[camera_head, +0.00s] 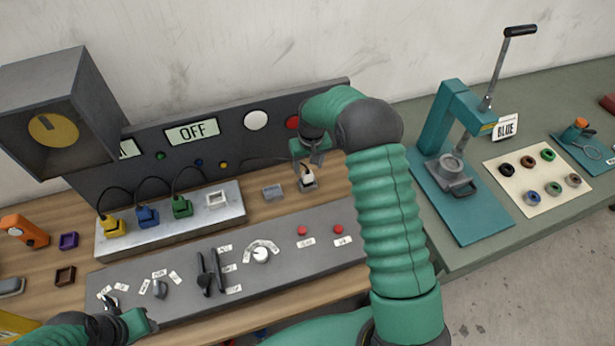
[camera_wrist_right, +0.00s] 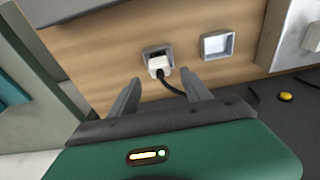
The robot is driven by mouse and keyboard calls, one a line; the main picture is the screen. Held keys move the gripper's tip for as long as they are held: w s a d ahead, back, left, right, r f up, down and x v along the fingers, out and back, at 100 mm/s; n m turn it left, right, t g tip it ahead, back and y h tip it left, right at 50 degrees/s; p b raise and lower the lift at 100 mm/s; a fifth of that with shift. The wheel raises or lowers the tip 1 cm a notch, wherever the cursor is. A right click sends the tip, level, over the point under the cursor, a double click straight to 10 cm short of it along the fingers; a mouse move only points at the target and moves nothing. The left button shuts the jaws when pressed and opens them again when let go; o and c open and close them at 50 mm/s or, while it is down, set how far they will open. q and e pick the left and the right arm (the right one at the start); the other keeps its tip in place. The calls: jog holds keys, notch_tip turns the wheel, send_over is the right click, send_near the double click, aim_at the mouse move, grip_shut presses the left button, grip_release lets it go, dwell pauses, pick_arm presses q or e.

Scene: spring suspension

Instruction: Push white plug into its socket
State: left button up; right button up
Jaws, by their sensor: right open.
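The white plug (camera_head: 307,179) sits at a grey square holder (camera_head: 312,187) on the wooden bench, with a dark cable running from it. In the right wrist view the white plug (camera_wrist_right: 158,65) lies just beyond my fingertips, in line with the gap between them. My right gripper (camera_head: 308,162) is open above it; its spread fingers also show in the wrist view (camera_wrist_right: 160,84). A white-framed empty socket (camera_head: 217,199) is at the right end of the metal strip. My left gripper (camera_head: 132,322) is at the lower left, its jaws unclear.
Yellow (camera_head: 112,227), blue (camera_head: 147,215) and green (camera_head: 181,206) plugs stand on the metal strip (camera_head: 170,230). An empty grey holder (camera_head: 272,192) sits between strip and white plug. A control panel (camera_head: 200,290) with switches lies in front. A teal press (camera_head: 450,150) stands at right.

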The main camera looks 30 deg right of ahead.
aim_at(308, 171)
notch_tip(308, 171, down, 4)
jog(key=shift+d+r+p, duration=0.1)
jog(key=shift+p, duration=0.5)
jog(key=shift+w+f, duration=0.2)
grip_shut()
